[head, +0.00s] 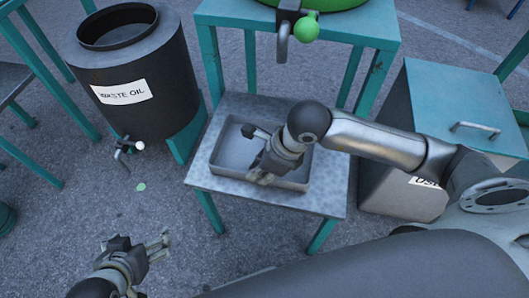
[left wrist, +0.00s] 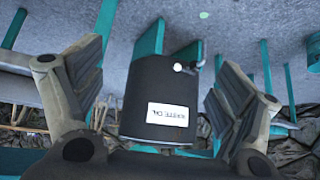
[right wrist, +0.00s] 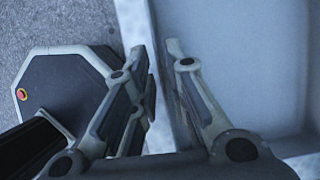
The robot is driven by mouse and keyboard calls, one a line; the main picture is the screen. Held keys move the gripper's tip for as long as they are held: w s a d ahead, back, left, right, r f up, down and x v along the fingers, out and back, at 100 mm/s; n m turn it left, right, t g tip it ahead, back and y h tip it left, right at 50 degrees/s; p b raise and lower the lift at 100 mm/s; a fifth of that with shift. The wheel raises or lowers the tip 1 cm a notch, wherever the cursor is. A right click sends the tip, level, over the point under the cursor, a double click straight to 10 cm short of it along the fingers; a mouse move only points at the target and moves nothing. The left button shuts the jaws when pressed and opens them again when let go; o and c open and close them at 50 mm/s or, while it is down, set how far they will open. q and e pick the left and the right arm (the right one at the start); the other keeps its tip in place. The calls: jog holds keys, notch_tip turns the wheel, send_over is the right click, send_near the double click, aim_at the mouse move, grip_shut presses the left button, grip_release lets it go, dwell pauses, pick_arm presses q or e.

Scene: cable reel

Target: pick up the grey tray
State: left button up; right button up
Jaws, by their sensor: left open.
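The grey tray (head: 231,137) is a shallow open rectangular box lying flat on a small grey-topped table. My right gripper (head: 262,180) is at the tray's near wall, pointing down. In the right wrist view my right gripper (right wrist: 163,58) has its fingers close together, one outside and one inside the wall of the tray (right wrist: 240,60); it looks shut on that wall. My left gripper (head: 160,246) is low at the left, well apart from the tray. In the left wrist view its fingers (left wrist: 155,95) are wide apart and empty.
The tray's table (head: 325,195) has teal legs. A dark waste oil drum (head: 160,75) with a tap stands left of it. A grey bin with a teal lid (head: 440,85) stands right. Behind, a tap with a green knob (head: 306,29) hangs above. Floor at the left front is free.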

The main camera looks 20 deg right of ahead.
jog(key=shift+x, duration=1.4)
grip_shut()
pick_arm(q)
jog(key=w+r+t, duration=0.1)
jog(key=w+d+r, duration=0.1)
jog(key=w, duration=0.1)
jog(key=shift+t, duration=0.4)
pick_arm(e)
jog(key=shift+r, duration=0.1)
